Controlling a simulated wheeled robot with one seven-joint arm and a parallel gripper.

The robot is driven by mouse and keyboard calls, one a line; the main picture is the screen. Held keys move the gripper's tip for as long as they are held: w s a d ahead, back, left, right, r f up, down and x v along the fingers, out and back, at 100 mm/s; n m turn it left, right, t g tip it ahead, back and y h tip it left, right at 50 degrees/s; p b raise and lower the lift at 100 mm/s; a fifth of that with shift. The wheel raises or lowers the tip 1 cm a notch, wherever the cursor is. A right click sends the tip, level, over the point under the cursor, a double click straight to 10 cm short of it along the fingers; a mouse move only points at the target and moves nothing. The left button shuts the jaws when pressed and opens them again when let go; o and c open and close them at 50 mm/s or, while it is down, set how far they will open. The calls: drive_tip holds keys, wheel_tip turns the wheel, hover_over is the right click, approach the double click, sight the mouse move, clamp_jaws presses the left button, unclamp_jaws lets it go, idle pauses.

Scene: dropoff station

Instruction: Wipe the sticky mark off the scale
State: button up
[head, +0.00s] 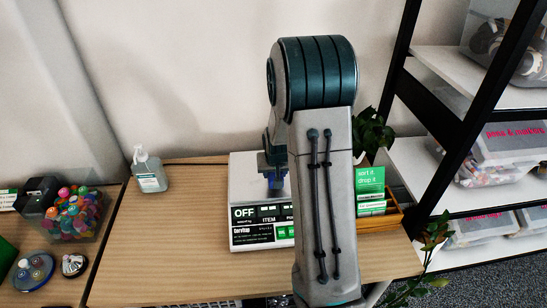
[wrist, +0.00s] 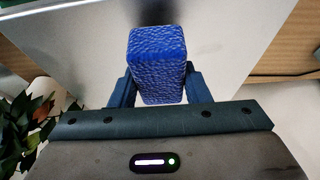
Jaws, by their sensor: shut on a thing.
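The scale (head: 246,182) has a pale flat plate and a front panel reading OFF. It stands on the wooden table, its right part hidden behind my arm. My gripper (head: 274,174) is over the plate, partly hidden by my arm. In the wrist view it is shut on a blue textured sponge-like block (wrist: 157,65), with the pale plate (wrist: 220,45) behind it. I cannot tell whether the block touches the plate. A dark patch (wrist: 172,12) shows on the plate beyond the block; I cannot tell whether it is the mark or shadow.
A pump bottle (head: 149,171) stands on the table (head: 165,235) left of the scale. A wooden box (head: 393,218) with green cards and a plant (head: 370,132) are at the right. A bin of colourful caps (head: 75,213) is far left. A black-framed shelf (head: 455,135) stands at right.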

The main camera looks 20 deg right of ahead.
drive_tip(key=shift+r+p, duration=1.3)
drive_tip(key=shift+r, duration=1.4)
